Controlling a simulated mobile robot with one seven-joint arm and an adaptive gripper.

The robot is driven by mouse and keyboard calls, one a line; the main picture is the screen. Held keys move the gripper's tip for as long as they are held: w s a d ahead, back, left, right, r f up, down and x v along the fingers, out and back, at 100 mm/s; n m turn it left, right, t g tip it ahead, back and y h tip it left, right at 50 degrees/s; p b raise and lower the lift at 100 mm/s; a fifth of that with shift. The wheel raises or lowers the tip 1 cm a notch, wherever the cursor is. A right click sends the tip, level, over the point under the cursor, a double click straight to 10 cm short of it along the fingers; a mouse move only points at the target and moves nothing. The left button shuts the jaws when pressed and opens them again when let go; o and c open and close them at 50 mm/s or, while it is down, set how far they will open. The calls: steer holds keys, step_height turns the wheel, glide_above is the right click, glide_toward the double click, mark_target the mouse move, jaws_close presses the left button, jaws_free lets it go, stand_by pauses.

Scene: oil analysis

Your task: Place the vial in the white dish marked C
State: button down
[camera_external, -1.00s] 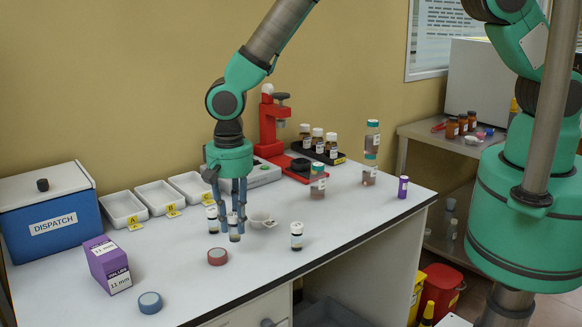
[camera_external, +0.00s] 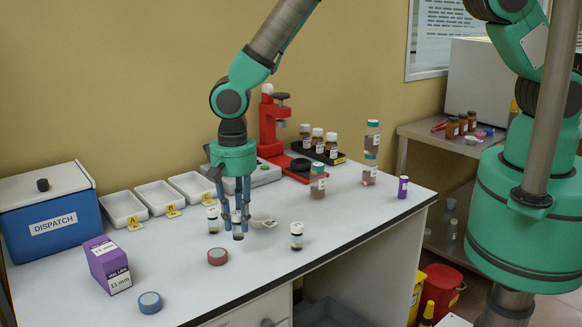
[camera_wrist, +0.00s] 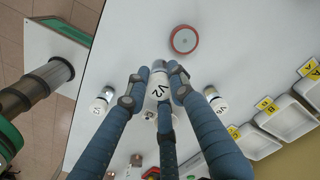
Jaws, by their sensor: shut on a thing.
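My gripper (camera_external: 238,226) is shut on a small white-capped vial (camera_external: 238,235). The held vial reads V2 in the wrist view (camera_wrist: 159,88), upright between the blue fingers. I cannot tell whether its base touches the bench. Three white dishes stand in a row against the back wall. The third dish (camera_external: 192,185), farthest right in the external view, is behind and left of my gripper.
Similar vials stand left (camera_external: 212,221) and right (camera_external: 296,237) of my gripper. A small white bowl (camera_external: 262,221) is close by on the right. A blue dispatch box (camera_external: 52,213) stands left.

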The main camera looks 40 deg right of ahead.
steer(key=s+d+b, duration=0.1)
steer(key=d+b, duration=0.3)
steer(key=d, duration=0.7)
steer(key=s+d+n+b, duration=0.1)
steer(key=d+b, duration=0.3)
steer(key=d, duration=0.8)
steer(key=shift+s+r, duration=0.3)
steer(key=shift+s, duration=0.25)
steer(key=b, duration=0.1)
glide_toward(263, 223)
steer(key=w+f, duration=0.1)
steer(key=w+d+f, duration=0.1)
steer(key=w, duration=0.1)
steer(key=shift+w+d+f, duration=0.15)
steer(key=shift+w+f, duration=0.1)
steer(key=shift+f, duration=0.05)
steer(key=shift+f+b, duration=0.4)
steer(key=shift+f, duration=1.4)
steer(key=shift+f, duration=0.1)
steer(key=c, duration=1.5)
jaws_free()
